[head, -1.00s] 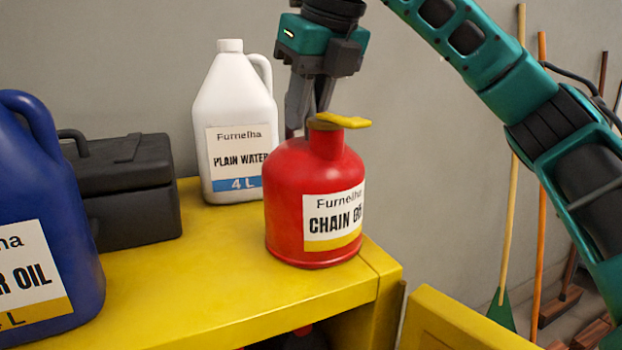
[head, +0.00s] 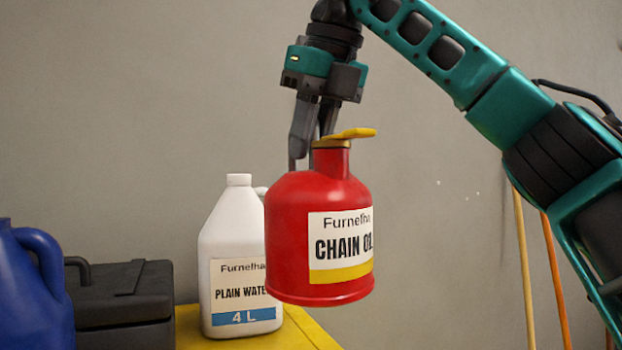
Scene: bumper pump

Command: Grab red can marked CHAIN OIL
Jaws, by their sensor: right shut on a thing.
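The red can (head: 290,235) has a yellow lever on top and a white label reading CHAIN OIL. It hangs upright in the air in the middle of the head view, its base clear of the yellow cabinet top. My right gripper (head: 308,155) comes down from above and is shut on the can near its neck and top. The can hides part of the fingertips, so the exact grip spot is not clear. My left gripper is not in view.
A white PLAIN WATER jug (head: 225,245) stands on the yellow cabinet (head: 300,335), behind and left of the can. A black toolbox (head: 120,300) and a blue jug (head: 35,290) are at left. Broom handles (head: 520,250) lean against the wall at right.

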